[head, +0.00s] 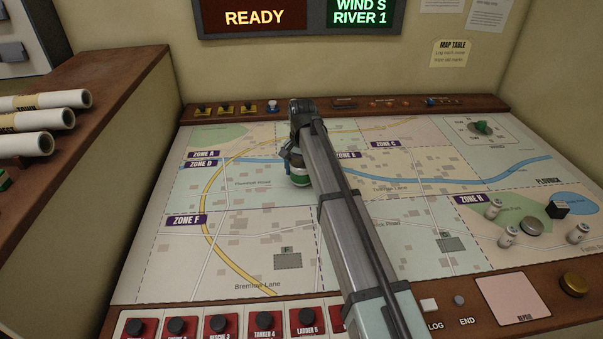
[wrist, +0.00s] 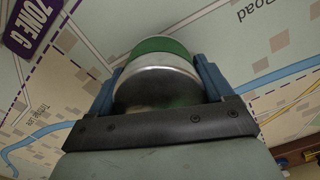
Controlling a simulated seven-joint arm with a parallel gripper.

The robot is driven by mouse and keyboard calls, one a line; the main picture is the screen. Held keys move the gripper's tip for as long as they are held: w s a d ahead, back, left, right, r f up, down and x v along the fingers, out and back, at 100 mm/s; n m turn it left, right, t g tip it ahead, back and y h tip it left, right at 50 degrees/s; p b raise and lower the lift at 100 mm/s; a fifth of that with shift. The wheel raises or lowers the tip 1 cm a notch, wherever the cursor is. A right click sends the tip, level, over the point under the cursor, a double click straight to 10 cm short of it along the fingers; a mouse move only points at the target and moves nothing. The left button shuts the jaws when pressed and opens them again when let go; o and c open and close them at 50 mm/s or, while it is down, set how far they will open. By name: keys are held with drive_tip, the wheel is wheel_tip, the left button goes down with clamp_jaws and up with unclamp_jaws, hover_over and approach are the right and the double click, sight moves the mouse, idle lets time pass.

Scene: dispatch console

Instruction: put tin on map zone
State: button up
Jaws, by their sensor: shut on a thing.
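The tin (wrist: 155,85) is a round metal can with a silver body and a green band. In the head view the tin (head: 299,178) shows low over the map, near the edge between zone D and zone E, partly hidden by my arm. My gripper (wrist: 160,82) has its blue fingers closed on both sides of the tin; in the head view it sits at the arm's far end. I cannot tell whether the tin touches the map.
Red-labelled buttons (head: 220,325) line the front. Rolled papers (head: 40,122) lie at left. Zone F is clear.

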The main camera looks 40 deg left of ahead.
drive_tip(key=shift+f, duration=0.55)
drive_tip(key=shift+f, duration=0.2)
drive_tip(key=o, duration=1.1)
drive_tip(key=shift+r, duration=0.15)
wheel_tip(320, 180, up, 12)
drive_tip(key=shift+r, duration=0.1)
